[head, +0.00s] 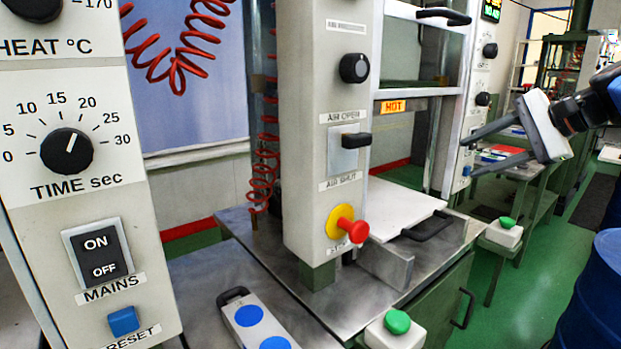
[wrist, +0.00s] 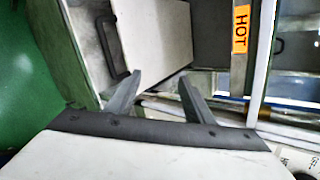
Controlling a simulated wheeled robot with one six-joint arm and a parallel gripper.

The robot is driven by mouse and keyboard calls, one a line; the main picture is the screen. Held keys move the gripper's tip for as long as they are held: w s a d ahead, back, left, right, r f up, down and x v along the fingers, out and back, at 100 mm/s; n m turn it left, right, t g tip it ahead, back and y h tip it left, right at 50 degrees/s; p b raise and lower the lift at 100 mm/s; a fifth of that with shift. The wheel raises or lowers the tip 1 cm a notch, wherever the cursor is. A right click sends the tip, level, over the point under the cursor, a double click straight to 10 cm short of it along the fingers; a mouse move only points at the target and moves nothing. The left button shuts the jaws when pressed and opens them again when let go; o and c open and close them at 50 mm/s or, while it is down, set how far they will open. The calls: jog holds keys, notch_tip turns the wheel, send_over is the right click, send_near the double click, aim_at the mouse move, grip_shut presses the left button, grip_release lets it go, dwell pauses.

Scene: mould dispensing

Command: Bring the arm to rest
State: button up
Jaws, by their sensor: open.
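My gripper (head: 492,148) is at the right of the head view, held in the air in front of the press's right side. Its two dark fingers point left and are spread apart with nothing between them. In the wrist view my gripper (wrist: 155,85) shows the same two fingers open and empty. Beyond them are a white plate (wrist: 155,35) with a black handle and an orange HOT label (wrist: 241,28). I see no contact between the fingers and the press.
The press column (head: 322,150) carries an air lever (head: 356,140) and a red stop knob (head: 357,230). The white plate (head: 405,205) lies on the metal bench. A green button box (head: 397,322) is at the front, and a blue drum (head: 595,295) stands at lower right. Green floor (head: 545,290) lies between.

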jog(key=s+a+f+n+g+h, duration=0.2)
jog(key=s+a+f+n, duration=0.15)
jog(key=s+f, duration=0.35)
jog(key=s+a+f+n+g+h, duration=0.1)
jog(key=s+a+f+n+h, duration=0.25)
jog(key=f, duration=0.65)
jog(key=s+f+n+h, duration=0.1)
jog(key=s+f+n, duration=0.5)
jog(key=s+f, duration=0.6)
jog(key=shift+s+d+f+n+h, duration=0.15)
jog(key=shift+s+f+n+h, duration=0.15)
jog(key=shift+f, duration=0.6)
